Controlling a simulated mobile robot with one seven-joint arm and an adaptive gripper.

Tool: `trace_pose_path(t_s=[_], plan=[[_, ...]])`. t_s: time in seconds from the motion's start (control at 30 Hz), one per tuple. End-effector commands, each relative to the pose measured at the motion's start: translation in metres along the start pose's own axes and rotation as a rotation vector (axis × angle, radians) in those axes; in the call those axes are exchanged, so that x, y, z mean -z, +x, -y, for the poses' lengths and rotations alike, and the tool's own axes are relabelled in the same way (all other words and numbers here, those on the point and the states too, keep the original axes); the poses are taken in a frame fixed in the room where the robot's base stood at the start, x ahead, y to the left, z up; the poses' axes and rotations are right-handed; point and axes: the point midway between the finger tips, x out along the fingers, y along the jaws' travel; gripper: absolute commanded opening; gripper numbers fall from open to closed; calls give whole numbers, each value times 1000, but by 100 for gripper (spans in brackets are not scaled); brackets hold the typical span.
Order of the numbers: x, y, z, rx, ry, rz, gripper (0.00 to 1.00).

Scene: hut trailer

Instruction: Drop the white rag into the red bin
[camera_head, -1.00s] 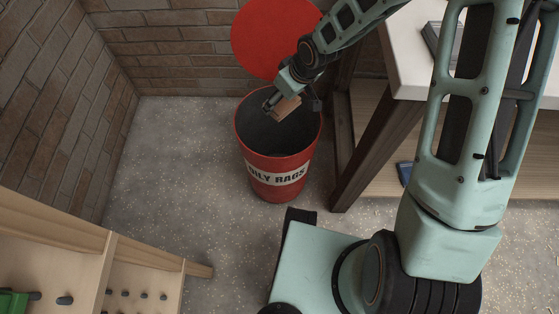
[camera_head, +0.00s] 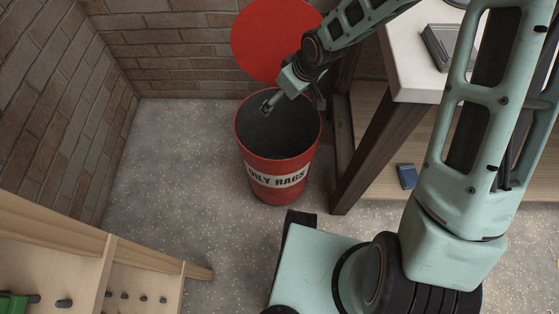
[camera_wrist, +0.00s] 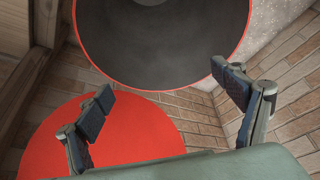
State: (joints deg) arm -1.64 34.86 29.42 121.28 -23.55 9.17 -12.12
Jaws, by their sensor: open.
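The red bin (camera_head: 275,165), labelled "OILY RAGS", stands upright on the floor with its round red lid (camera_head: 277,38) raised behind it. My gripper (camera_head: 293,103) is over the bin's open mouth, with its fingers spread and nothing between them. In the wrist view the two fingers of my gripper (camera_wrist: 165,88) are wide apart, with the dark inside of the bin (camera_wrist: 160,45) beyond them and the lid (camera_wrist: 60,140) at lower left. I see no white rag in either current view; the bottom of the bin is dark and partly out of sight.
A white-topped table (camera_head: 408,75) with dark legs stands right of the bin, with a grey object (camera_head: 440,48) on top and a small blue item (camera_head: 407,176) below. Brick walls (camera_head: 45,100) close the corner. A wooden rack (camera_head: 105,270) is at lower left.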

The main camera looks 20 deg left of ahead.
Motion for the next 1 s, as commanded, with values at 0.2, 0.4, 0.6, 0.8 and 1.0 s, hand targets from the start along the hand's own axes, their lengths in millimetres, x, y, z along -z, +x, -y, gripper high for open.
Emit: trace_pose_path(t_s=[0.2,0.4,0.6,0.8,1.0], plan=[[0,-37,-2,-3,3,-2,88],[0,-65,-2,-3,4,-2,88],[-1,-86,-1,-2,3,0,88],[-1,-96,0,0,1,1,88],[-1,-97,0,0,0,1,88]])
